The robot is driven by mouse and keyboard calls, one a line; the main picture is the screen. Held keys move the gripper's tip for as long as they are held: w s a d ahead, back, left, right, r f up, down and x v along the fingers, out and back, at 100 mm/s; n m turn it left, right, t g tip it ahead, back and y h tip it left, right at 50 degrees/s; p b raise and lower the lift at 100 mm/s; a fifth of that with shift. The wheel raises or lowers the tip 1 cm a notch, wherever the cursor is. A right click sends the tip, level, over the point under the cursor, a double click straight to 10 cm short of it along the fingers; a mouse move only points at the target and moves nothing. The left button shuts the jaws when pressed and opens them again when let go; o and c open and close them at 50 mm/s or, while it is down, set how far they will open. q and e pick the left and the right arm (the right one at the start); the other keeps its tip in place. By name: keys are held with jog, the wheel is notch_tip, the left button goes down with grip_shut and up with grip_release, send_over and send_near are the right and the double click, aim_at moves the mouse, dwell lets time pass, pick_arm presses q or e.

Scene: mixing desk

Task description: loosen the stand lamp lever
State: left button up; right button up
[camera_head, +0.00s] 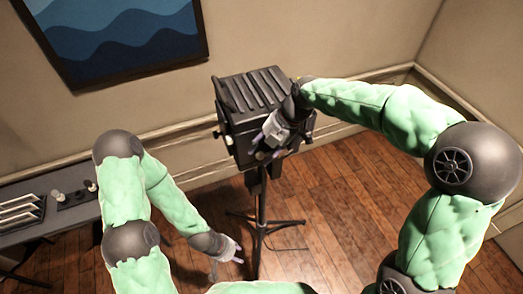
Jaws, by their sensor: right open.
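The stand lamp (247,92) is a black box with a ribbed top, held up on a thin black tripod stand (262,205). My right gripper (265,153) is open in front of the lamp's lower right side and covers part of it. I cannot tell whether it touches the lamp. I cannot make out the lever; it may be hidden behind the right gripper.
A grey desk (60,217) at the left carries a rack (22,212) and small knob-like items (74,194). Walls stand behind and at the right, with a blue wave picture (120,35). A thin cable (290,249) lies by the tripod. The wooden floor (340,190) right of the stand is clear.

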jog(key=shift+a+f, duration=0.1)
jog(key=shift+f, duration=0.35)
jog(key=shift+a+f, duration=0.1)
grip_shut()
